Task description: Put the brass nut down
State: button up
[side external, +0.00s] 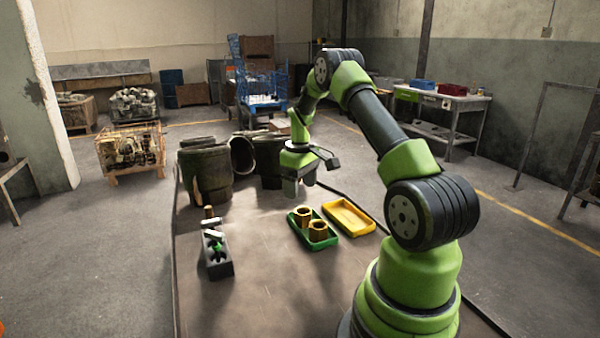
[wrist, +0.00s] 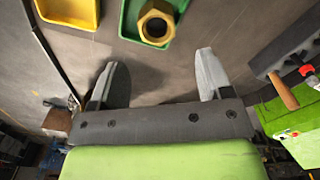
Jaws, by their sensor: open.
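Two brass nuts, one farther back (side external: 303,215) and one nearer (side external: 318,230), stand in the green tray (side external: 301,237) on the table. One brass nut (wrist: 157,39) shows at the top of the wrist view, inside the green tray (wrist: 128,28); the other is outside that view. My gripper (side external: 300,193) hangs above the table, behind and slightly left of the green tray in the side view. In the wrist view its fingers (wrist: 160,78) are wide apart with nothing between them, clear of the tray and nut.
An empty yellow tray (side external: 349,217) lies right of the green tray; its corner shows in the wrist view (wrist: 66,14). A dark fixture block (side external: 217,262) stands at the left of the table (side external: 260,300). Large dark cylinders (side external: 206,178) stand behind. The table's front is clear.

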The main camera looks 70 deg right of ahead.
jog(key=a+r+t, duration=0.4)
jog(key=a+r, duration=1.4)
jog(key=r, duration=0.1)
jog(key=s+a+r+m+t+y, duration=0.1)
jog(key=s+a+r+t+y, duration=0.1)
jog(key=s+a, duration=1)
jog(key=shift+s+a+r+t, duration=0.2)
jog(key=shift+s+a+t, duration=0.1)
jog(key=shift+a+t, duration=0.45)
jog(key=shift+a, duration=0.1)
